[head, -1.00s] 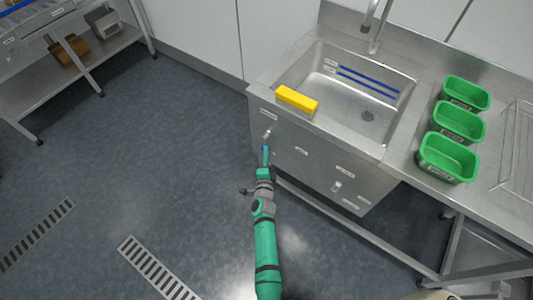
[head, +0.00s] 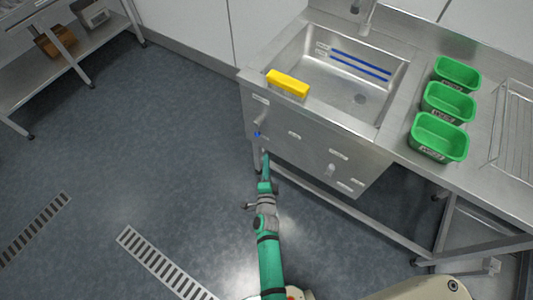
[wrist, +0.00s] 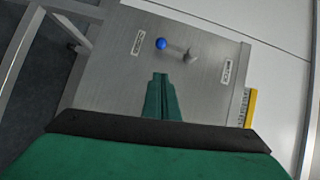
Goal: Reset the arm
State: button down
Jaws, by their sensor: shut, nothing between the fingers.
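My green gripper (head: 266,160) is in front of the steel sink's front panel, low and apart from it as far as I can tell. In the wrist view the gripper's fingers (wrist: 161,80) are together with nothing between them. A small lever with a blue knob (wrist: 161,43) sits on the panel ahead of the fingertips. The blue knob also shows in the head view (head: 257,135), just above the gripper.
The sink basin (head: 318,88) has a yellow block (head: 288,84) on its front rim. Three green bins (head: 438,138) stand on the counter at right. A steel shelf (head: 78,52) is at far left. The floor (head: 140,150) left of my arm is clear.

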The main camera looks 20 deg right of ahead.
jog(key=shift+s+a, duration=0.2)
jog(key=shift+s, duration=0.5)
jog(key=s+a+r+n+y, duration=0.1)
jog(key=s+a+r+n, duration=0.15)
jog(key=s, duration=0.45)
jog(key=s+a+r+n+y, duration=0.1)
jog(key=s+a+n, duration=0.25)
jog(key=s, duration=0.25)
jog(key=s+a+r+n+y, duration=0.1)
jog(key=s+a+r+n, duration=0.1)
jog(key=s+n, duration=0.35)
jog(key=s+a+r+n+y, duration=0.1)
jog(key=s+a+r+n, duration=0.2)
jog(key=s+r, duration=0.4)
jog(key=s+a+r+n+y, duration=0.1)
jog(key=s+a+r+n, duration=0.2)
jog(key=s+r+n, duration=0.2)
jog(key=shift+s+r+g, duration=0.4)
jog(key=shift+s+r, duration=1.2)
jog(key=shift+s, duration=0.05)
jog(key=shift+a, duration=0.1)
jog(key=shift+s, duration=0.15)
